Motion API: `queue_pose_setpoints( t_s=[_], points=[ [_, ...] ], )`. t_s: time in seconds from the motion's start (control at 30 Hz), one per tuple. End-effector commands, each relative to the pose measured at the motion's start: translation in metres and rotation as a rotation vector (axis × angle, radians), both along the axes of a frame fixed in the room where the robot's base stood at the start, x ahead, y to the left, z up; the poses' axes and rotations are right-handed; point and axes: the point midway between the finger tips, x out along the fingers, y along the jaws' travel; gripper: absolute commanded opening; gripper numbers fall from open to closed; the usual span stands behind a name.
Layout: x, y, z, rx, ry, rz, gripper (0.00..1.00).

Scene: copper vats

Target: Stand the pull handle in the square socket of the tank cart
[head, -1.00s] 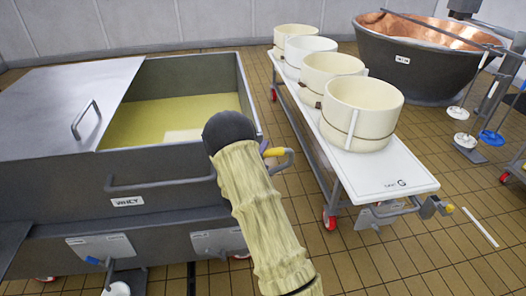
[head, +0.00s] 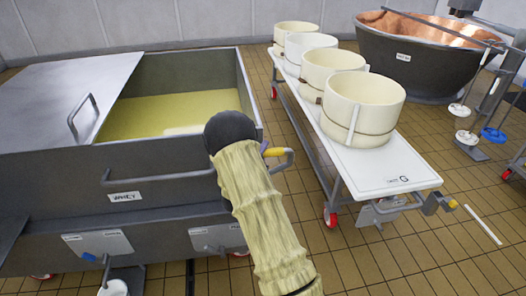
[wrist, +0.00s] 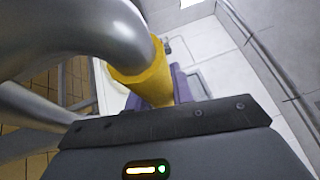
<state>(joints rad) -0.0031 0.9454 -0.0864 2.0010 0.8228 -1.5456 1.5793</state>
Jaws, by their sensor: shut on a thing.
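The pull handle is a bent grey metal tube with a yellow collar (head: 274,152). In the wrist view its thick tube (wrist: 95,35) fills the upper left, with the yellow collar beside purple finger pads. My gripper (head: 264,147) is shut on the handle, mostly hidden behind my arm in the head view. It appears at the right front corner of the grey tank cart (head: 165,190), labelled WHEY, which holds yellow liquid. I cannot make out the square socket. Whether the handle touches the tank is unclear.
A white-topped cart (head: 385,170) with several cream moulds (head: 363,105) stands to the right; a bracket with a yellow tip (head: 438,203) is at its near end. A copper-lined vat (head: 410,65) stands behind. Tiled floor is open at the lower right.

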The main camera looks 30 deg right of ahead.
Motion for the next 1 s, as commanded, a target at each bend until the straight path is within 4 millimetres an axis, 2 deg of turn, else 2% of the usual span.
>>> queue_pose_setpoints(
  t_s=[0.43,0.77,0.8,0.9,1.0],
  points=[
    [0.0,0.0,-0.013,-0.004,-0.006,0.0,0.0],
    [0.0,0.0,-0.013,-0.004,-0.006,0.0,0.0],
    [0.0,0.0,-0.013,-0.004,-0.006,0.0,0.27],
    [0.0,0.0,-0.014,-0.003,-0.005,0.0,0.47],
    [0.0,0.0,-0.015,-0.002,-0.004,0.0,0.49]
  ],
)
